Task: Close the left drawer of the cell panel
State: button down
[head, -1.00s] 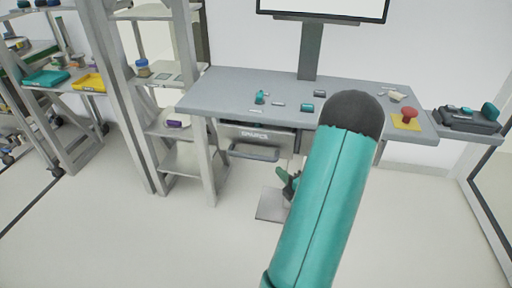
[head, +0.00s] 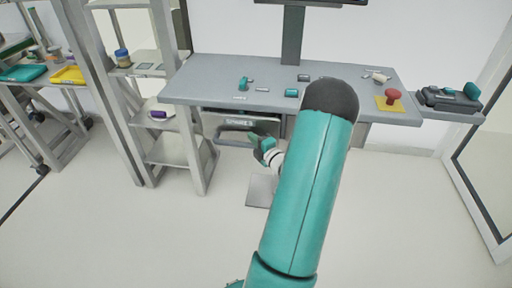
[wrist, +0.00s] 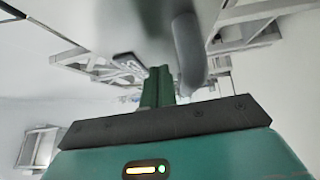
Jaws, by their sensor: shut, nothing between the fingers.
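The left drawer (head: 222,123) sits under the left half of the grey table, with a pale label on its front. A dark strip shows above the front; I cannot tell how far out it stands. Its grey bar handle (head: 232,137) runs across the front. My green gripper (head: 259,141) is at the handle's right end, shut and empty. In the wrist view my shut fingers (wrist: 158,86) point up the picture, and a thick grey bar (wrist: 188,50), likely the handle, is close on their right. I cannot tell whether they touch. My forearm hides the table's underside further right.
The table (head: 215,78) carries small teal and grey parts and a red button on a yellow base (head: 392,98). A shelf rack (head: 180,150) stands close on the left of the drawer. A black case (head: 450,100) is at the right.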

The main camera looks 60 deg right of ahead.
aim_at(255, 132)
jog(key=shift+w+d, duration=0.3)
jog(key=shift+d, duration=0.2)
jog(key=shift+d, duration=0.1)
jog(key=d, duration=0.1)
jog(key=w+d, duration=0.1)
jog(key=d, duration=0.1)
jog(key=shift+w, duration=0.25)
jog(key=shift+d+r, duration=0.15)
jog(key=shift+d, duration=0.3)
jog(key=shift+w, duration=0.1)
jog(key=shift+a, duration=0.1)
